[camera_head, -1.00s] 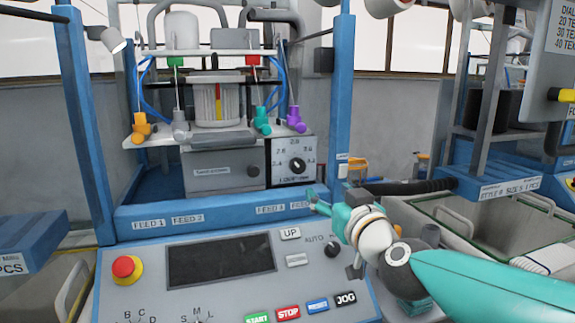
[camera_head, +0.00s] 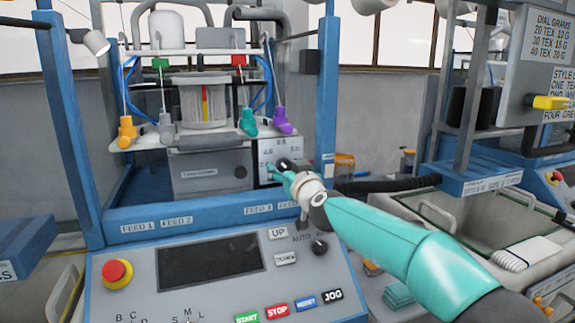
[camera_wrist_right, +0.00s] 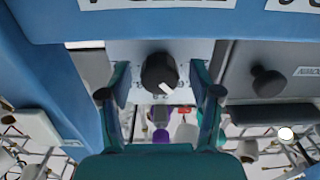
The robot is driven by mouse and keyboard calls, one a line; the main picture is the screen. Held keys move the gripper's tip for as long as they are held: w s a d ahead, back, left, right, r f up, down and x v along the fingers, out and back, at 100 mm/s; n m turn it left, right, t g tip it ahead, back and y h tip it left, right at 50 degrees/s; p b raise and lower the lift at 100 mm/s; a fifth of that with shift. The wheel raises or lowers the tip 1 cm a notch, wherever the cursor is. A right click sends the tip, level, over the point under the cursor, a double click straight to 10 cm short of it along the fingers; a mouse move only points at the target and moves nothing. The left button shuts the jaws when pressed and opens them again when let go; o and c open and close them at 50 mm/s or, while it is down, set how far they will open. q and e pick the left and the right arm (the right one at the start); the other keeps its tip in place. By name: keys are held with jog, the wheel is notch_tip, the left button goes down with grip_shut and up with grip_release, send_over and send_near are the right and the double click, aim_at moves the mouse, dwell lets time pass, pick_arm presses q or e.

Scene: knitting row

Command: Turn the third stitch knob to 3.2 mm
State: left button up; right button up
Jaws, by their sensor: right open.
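The stitch knob (camera_wrist_right: 160,73) is a black dial with a white pointer mark on a pale scale plate (camera_head: 290,147). In the right wrist view it lies between the two fingers of my right gripper (camera_wrist_right: 160,92), which are open and stand apart from it on both sides. In the head view my right gripper (camera_head: 277,168) is at the plate and covers much of the dial, so its setting is hard to read there. The scale numbers are upside down and partly hidden in the wrist view. My left gripper is not in view.
A grey box with a dark knob (camera_head: 241,172) sits left of the plate. Blue machine posts (camera_head: 327,90) stand on either side. The control panel (camera_head: 130,300) with a red stop button (camera_head: 117,273) is below. Coloured yarn feeders (camera_head: 283,122) hang above.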

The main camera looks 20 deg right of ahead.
jog(key=shift+w, duration=0.3)
jog(key=c, duration=0.9)
jog(key=shift+d, duration=0.3)
jog(key=shift+c, duration=1.2)
jog(key=shift+a, duration=0.25)
